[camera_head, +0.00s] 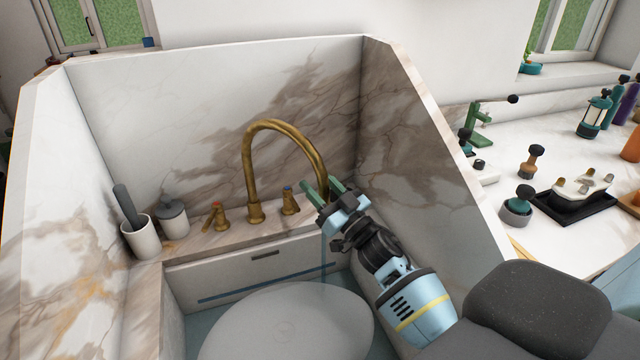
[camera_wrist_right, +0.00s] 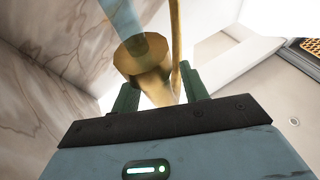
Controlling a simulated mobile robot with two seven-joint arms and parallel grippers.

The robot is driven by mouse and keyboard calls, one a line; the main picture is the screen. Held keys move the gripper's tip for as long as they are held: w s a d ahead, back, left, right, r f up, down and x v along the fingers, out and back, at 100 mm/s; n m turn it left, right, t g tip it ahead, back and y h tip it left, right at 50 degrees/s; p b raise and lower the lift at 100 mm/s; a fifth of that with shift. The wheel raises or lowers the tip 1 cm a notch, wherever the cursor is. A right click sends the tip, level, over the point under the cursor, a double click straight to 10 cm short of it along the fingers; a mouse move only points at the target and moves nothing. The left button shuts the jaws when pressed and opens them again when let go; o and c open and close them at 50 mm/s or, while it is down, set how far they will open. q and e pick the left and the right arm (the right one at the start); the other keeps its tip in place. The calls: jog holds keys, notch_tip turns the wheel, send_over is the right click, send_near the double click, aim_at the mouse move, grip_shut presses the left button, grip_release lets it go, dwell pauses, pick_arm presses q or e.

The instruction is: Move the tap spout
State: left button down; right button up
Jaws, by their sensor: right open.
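The brass tap spout (camera_head: 285,127) arches up from the sink's back ledge and bends down to the right. My right gripper (camera_head: 320,184) is at the spout's outlet end, its green fingers apart. In the right wrist view the spout's round end (camera_wrist_right: 142,62) shows ahead of and between the open fingers (camera_wrist_right: 158,92); I cannot tell whether either finger touches it. A thin bluish stream (camera_head: 323,265) runs down below the outlet and also shows in the wrist view (camera_wrist_right: 125,18). The head view partly hides the outlet behind the gripper. My left gripper is not seen.
Two brass handles, one red-marked (camera_head: 216,215) and one blue-marked (camera_head: 290,201), flank the spout base. A white cup (camera_head: 142,238) and lidded jar (camera_head: 173,219) stand left. A marbled wall (camera_head: 420,150) rises close right. A pale round object (camera_head: 285,325) lies in the basin.

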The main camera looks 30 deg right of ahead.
jog(key=shift+w, duration=0.15)
grip_shut()
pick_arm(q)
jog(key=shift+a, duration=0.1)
